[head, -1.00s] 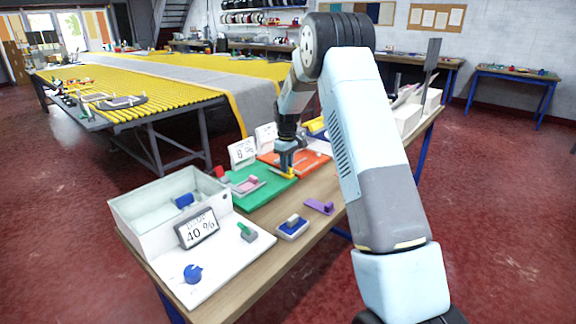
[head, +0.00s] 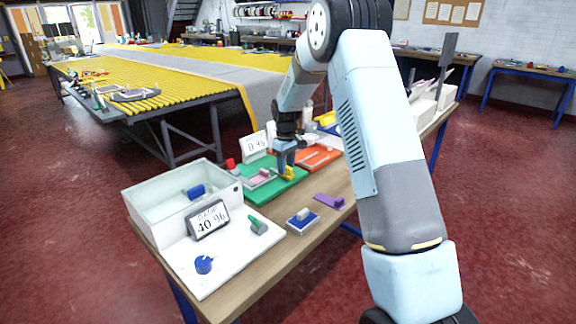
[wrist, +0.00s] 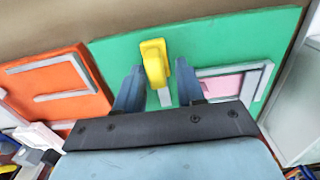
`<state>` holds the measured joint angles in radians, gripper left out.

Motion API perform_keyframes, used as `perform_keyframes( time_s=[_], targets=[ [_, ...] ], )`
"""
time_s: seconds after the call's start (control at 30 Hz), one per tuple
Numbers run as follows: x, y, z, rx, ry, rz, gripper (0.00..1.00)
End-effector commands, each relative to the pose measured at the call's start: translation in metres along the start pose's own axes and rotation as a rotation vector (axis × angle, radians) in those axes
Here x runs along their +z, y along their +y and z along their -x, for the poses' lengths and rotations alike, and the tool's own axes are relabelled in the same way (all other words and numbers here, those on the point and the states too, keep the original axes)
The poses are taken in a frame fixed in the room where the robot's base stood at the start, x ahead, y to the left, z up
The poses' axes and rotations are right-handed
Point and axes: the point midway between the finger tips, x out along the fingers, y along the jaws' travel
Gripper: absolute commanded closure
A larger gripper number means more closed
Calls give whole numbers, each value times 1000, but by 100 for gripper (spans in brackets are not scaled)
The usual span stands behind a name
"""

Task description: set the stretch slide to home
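My gripper (wrist: 158,92) is open over the green board (wrist: 115,45). Its two blue-grey fingers stand on either side of a yellow lever-like handle (wrist: 154,62), with a gap on both sides in the wrist view. A pale slot shows just below the handle. On the same board, a pink slide block (wrist: 222,86) sits in a grey rail frame. In the head view, the green board (head: 262,195) has my gripper (head: 287,168) at its far right part. No label shows which part is the stretch slide.
An orange board (wrist: 50,85) with grey rails adjoins the green one. A sign reading 8 % (head: 254,146) stands behind. Nearer are a white box (head: 150,207), a 40 % sign (head: 207,220), a blue knob (head: 204,264), a green lever (head: 258,226), a blue-white switch (head: 302,221) and a purple piece (head: 330,200).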

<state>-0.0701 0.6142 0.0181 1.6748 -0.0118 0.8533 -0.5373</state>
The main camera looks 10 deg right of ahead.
Motion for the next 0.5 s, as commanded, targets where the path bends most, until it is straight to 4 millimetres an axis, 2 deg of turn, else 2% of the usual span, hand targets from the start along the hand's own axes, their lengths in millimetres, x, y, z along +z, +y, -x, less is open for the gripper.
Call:
perform_keyframes(
  time_s=[0.33,0.5],
  targets=[
    [0,2,2,2,0,-1,55],
    [0,2,19,2,2,-1,55]
  ],
)
